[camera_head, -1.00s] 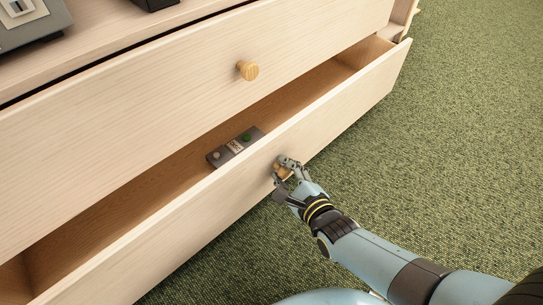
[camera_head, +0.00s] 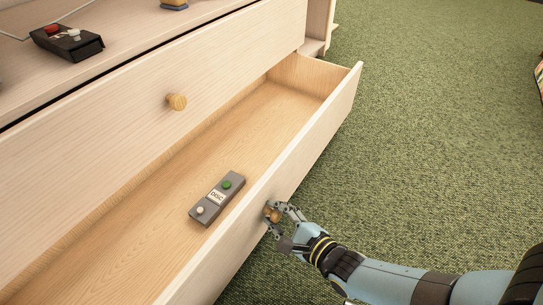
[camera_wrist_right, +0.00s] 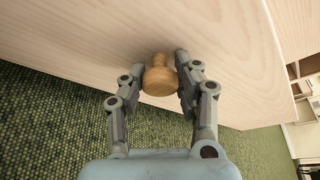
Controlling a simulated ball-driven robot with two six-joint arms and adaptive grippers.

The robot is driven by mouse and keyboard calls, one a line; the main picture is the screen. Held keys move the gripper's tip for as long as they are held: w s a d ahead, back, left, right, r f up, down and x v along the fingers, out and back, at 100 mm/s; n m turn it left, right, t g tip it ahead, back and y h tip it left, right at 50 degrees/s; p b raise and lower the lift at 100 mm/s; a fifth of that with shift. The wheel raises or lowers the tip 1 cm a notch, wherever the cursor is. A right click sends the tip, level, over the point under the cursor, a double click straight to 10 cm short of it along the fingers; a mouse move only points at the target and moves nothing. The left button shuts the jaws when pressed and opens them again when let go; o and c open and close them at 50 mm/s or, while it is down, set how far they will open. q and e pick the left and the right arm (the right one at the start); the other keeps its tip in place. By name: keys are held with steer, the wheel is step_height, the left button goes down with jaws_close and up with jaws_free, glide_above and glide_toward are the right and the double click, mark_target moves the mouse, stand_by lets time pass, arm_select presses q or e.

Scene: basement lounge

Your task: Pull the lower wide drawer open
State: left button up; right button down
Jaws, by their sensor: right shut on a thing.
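The lower wide drawer (camera_head: 318,128) of the pale wooden cabinet stands well out, and its floor shows. Its round wooden knob (camera_wrist_right: 159,76) is in the middle of the front panel. My right gripper (camera_head: 276,214) is shut on this knob; in the right wrist view its two fingers (camera_wrist_right: 161,72) lie on either side of it. A dark grey box with a green button, a white button and a label (camera_head: 217,199) lies inside the drawer. My left gripper is not in view.
The upper drawer (camera_head: 120,130) is closed and has its own wooden knob (camera_head: 177,101). A black device with a red knob (camera_head: 66,42) stands on the cabinet top. Green carpet (camera_head: 430,130) in front and to the right is clear.

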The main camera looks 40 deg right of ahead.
mark_target(266, 185)
steer(key=c, duration=0.9)
jaws_free()
step_height(266, 185, up, 10)
stand_by(0.5)
